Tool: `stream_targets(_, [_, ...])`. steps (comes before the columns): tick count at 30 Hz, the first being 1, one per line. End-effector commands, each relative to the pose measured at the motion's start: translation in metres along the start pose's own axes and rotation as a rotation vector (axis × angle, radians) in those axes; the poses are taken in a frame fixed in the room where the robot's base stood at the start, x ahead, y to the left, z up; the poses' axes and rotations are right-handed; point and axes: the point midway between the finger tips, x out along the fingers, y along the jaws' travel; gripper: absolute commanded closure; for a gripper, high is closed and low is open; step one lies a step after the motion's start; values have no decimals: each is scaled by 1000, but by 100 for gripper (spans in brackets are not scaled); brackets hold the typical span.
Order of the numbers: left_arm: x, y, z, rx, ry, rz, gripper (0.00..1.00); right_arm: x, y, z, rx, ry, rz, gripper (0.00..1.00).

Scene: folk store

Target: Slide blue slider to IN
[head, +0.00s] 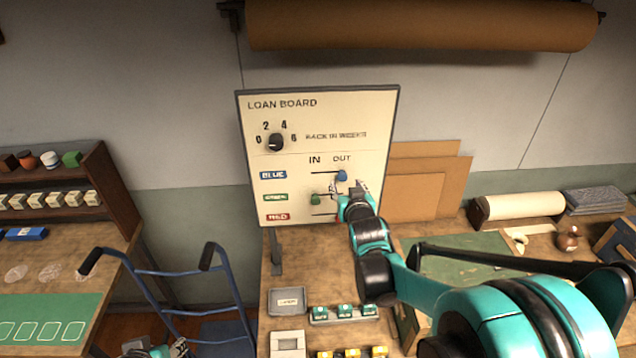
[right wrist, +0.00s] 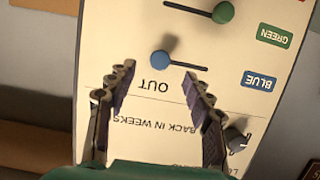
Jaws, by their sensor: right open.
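The blue slider knob (head: 342,175) sits at the OUT end of its slot on the upright loan board (head: 330,104). In the right wrist view the board appears upside down, with the blue knob (right wrist: 161,60) at the left end of its slot, by the word OUT. My right gripper (head: 348,187) is open in front of the board. In the wrist view its two fingertips (right wrist: 158,76) lie on either side of the knob's line, the knob showing just past them. The fingers hold nothing. My left gripper (head: 165,350) is partly seen at the bottom edge; its jaws are unclear.
The green knob (head: 315,199) is at the IN side of its slot, just below. The red row is partly hidden by my right gripper. A dial (head: 275,142) is at the board's upper left. Trays (head: 287,301) and small blocks stand on the table below. A blue hand truck (head: 170,300) stands left.

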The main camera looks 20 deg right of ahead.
Motion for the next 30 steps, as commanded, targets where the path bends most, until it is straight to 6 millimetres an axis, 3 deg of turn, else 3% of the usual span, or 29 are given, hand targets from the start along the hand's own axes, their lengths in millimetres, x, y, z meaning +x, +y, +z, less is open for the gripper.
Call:
stream_targets(16, [16, 0, 11, 0, 0, 0, 60, 67, 0, 1, 0, 0, 1, 48])
stream_targets(27, [17, 0, 12, 0, 0, 0, 60, 67, 0, -1, 0, 0, 0, 48])
stream_targets(28, [17, 0, 12, 0, 0, 0, 60, 67, 0, -1, 0, 0, 0, 51])
stream_targets(30, [17, 0, 12, 0, 0, 0, 60, 67, 0, -1, 0, 0, 0, 68])
